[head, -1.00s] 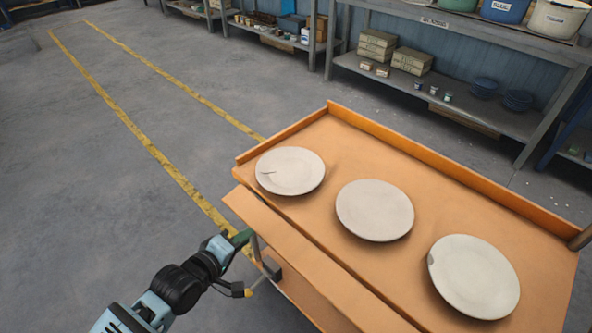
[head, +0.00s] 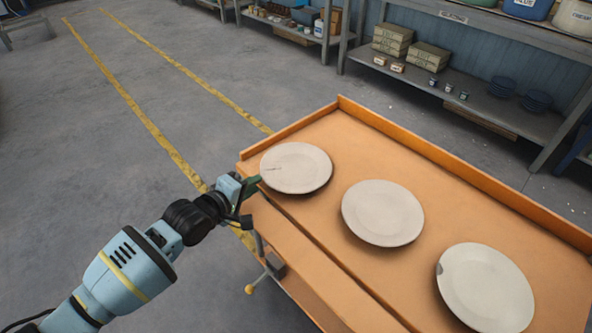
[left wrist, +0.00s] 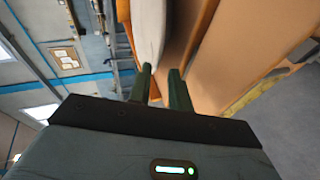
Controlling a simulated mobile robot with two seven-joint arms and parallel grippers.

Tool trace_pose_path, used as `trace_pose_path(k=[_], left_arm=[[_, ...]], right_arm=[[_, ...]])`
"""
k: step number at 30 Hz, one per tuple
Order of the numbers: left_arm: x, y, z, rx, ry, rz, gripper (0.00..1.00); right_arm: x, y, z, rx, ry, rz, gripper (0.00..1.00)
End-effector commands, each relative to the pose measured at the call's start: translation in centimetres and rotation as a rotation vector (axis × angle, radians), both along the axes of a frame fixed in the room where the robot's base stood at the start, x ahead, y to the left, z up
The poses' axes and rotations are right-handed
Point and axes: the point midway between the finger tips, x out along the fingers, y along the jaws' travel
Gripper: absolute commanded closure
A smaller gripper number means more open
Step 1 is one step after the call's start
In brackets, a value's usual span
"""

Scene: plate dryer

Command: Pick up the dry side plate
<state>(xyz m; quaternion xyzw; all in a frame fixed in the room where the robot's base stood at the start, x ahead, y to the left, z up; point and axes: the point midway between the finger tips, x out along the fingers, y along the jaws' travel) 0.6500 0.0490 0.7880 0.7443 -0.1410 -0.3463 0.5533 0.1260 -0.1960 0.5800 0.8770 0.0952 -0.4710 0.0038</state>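Three pale plates lie in a row on an orange cart top. The left plate (head: 296,168) has a thin dark crack-like line, the middle plate (head: 383,213) looks plain, and the right plate (head: 486,288) has a chipped rim. I cannot tell from looks which one is dry. My left gripper (head: 253,184) is at the left rim of the left plate. In the left wrist view its two green fingers (left wrist: 160,76) are apart, with a pale plate's edge (left wrist: 149,30) at the gap between their tips. Whether they touch it is unclear. My right gripper is not in view.
The orange cart (head: 440,150) has a raised lip along its back and left edges. Grey shelves (head: 480,105) with boxes, cans and blue bowls stand behind it. The floor to the left is open, with yellow lines.

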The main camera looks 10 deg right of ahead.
Motion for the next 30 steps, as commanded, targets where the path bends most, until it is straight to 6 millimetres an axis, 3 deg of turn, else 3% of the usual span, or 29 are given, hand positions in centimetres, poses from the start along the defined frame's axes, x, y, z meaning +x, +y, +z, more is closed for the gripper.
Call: trace_pose_path(k=[5,15,27,30], left_arm=[[0.4,-0.4,-0.1,0.0,-0.001,-0.001,0.8],[3.2,-2.8,-1.4,0.0,0.0,-0.001,0.8],[3.8,-3.2,-1.5,-0.001,-0.001,0.0,0.8],[3.8,-3.2,-1.5,-0.001,-0.001,0.0,0.93]], right_arm=[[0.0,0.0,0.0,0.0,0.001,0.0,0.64],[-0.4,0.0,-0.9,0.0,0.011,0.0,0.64],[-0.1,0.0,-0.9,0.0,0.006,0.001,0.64],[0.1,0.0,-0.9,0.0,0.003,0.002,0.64]])
